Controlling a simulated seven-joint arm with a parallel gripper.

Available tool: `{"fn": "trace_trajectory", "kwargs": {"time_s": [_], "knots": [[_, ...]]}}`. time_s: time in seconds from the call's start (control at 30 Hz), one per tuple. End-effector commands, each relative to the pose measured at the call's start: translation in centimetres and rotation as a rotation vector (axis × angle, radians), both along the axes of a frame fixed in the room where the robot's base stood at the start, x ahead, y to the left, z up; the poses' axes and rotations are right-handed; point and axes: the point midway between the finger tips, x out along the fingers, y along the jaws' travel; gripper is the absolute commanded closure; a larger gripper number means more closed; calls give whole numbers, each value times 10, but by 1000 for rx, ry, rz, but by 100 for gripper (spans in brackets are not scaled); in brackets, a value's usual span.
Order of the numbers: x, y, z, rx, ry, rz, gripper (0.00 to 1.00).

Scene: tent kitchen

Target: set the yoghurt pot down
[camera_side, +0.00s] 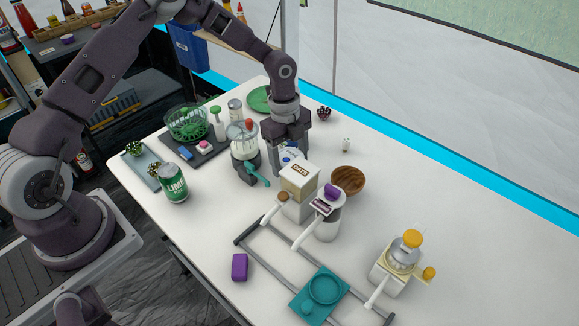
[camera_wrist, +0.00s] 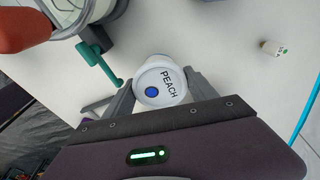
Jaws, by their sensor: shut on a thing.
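The yoghurt pot (camera_wrist: 165,93) is white, with a pale lid that reads PEACH and a blue dot. My gripper (camera_side: 290,158) is shut on it, with one finger on each side. In the side view the pot (camera_side: 288,155) shows only partly between the fingers, behind the oats box. Its base is hidden, so I cannot tell whether it touches the table (camera_side: 430,200).
The oats dispenser (camera_side: 300,178) stands just in front of my gripper, and a clear-jarred device with a teal handle (camera_side: 244,145) stands to its left. A wooden bowl (camera_side: 348,180) is to the right.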

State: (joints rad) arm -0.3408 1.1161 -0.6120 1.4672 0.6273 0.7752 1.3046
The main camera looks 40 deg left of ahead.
Motion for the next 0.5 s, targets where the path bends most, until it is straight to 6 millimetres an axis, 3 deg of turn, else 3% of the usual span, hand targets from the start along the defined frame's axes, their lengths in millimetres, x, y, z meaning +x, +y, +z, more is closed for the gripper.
{"fn": "trace_trajectory", "kwargs": {"time_s": [0.13,0.43,0.47,0.5], "knots": [[0,0,-24,0,1,1,88],[0,0,-26,1,0,1,88],[0,0,-27,1,0,1,30],[0,0,-26,1,-1,1,22]]}}
